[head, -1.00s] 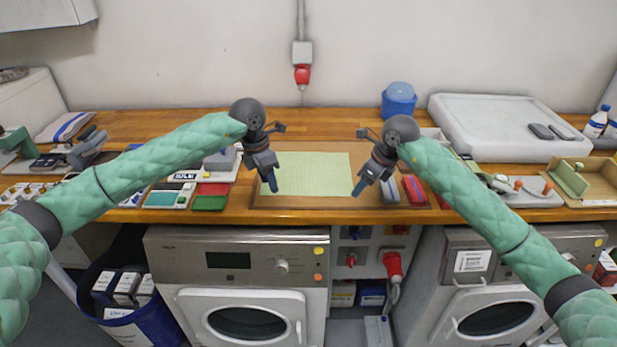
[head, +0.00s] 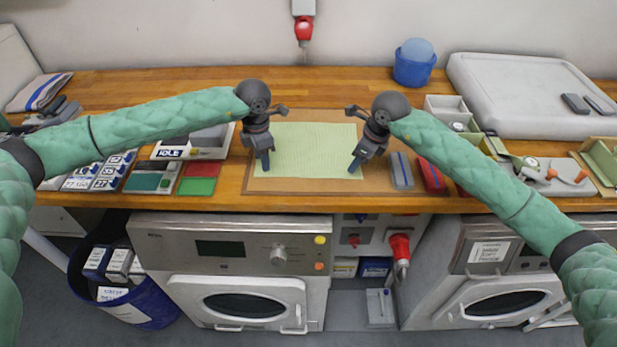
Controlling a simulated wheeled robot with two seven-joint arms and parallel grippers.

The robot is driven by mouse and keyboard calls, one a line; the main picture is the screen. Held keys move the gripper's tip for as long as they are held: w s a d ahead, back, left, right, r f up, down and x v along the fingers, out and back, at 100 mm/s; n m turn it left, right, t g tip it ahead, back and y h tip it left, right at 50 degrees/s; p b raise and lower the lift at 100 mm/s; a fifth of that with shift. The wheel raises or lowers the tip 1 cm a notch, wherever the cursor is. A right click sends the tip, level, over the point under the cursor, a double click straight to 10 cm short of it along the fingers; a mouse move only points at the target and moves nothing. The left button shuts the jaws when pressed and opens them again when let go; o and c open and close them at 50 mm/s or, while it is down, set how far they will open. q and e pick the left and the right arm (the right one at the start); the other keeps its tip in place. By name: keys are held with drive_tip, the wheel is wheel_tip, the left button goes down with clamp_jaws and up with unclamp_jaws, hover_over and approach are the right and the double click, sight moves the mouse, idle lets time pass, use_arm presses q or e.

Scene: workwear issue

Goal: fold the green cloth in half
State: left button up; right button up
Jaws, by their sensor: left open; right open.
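The green cloth (head: 308,150) lies flat and spread out on a brown board (head: 300,186) on the wooden counter. My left gripper (head: 266,172) is open at the cloth's near left corner, fingers pointing down. My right gripper (head: 355,172) is open at the cloth's near right corner, also pointing down. Both grippers hide the cloth's near corners in part. I cannot tell whether the fingertips touch the cloth.
A red pad (head: 203,169) and a green pad (head: 196,187) lie left of the board. A grey-blue brush-like item (head: 401,171) and a red one (head: 432,176) lie to its right. A blue bucket (head: 413,70) stands behind. The counter behind the board is clear.

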use_arm(q)
drive_tip(key=shift+w+f, duration=0.1)
drive_tip(key=shift+f, duration=0.5)
use_arm(e)
drive_tip(key=shift+w+f, duration=0.1)
drive_tip(key=shift+f, duration=0.55)
use_arm(q)
drive_tip(key=shift+s+f, duration=0.4)
drive_tip(key=shift+f, duration=0.05)
use_arm(e)
drive_tip(key=shift+s+f, duration=0.3)
drive_tip(key=shift+f, duration=0.05)
use_arm(q)
drive_tip(key=shift+w+f, duration=0.15)
drive_tip(key=shift+w, duration=0.1)
use_arm(e)
drive_tip(key=shift+w+f, duration=0.2)
use_arm(q)
drive_tip(key=shift+s+f, duration=0.1)
drive_tip(key=shift+s, duration=0.05)
use_arm(e)
drive_tip(key=shift+s+f, duration=0.1)
drive_tip(key=shift+s, duration=0.05)
use_arm(q)
drive_tip(key=shift+c, duration=0.4)
use_arm(e)
drive_tip(key=shift+c, duration=0.4)
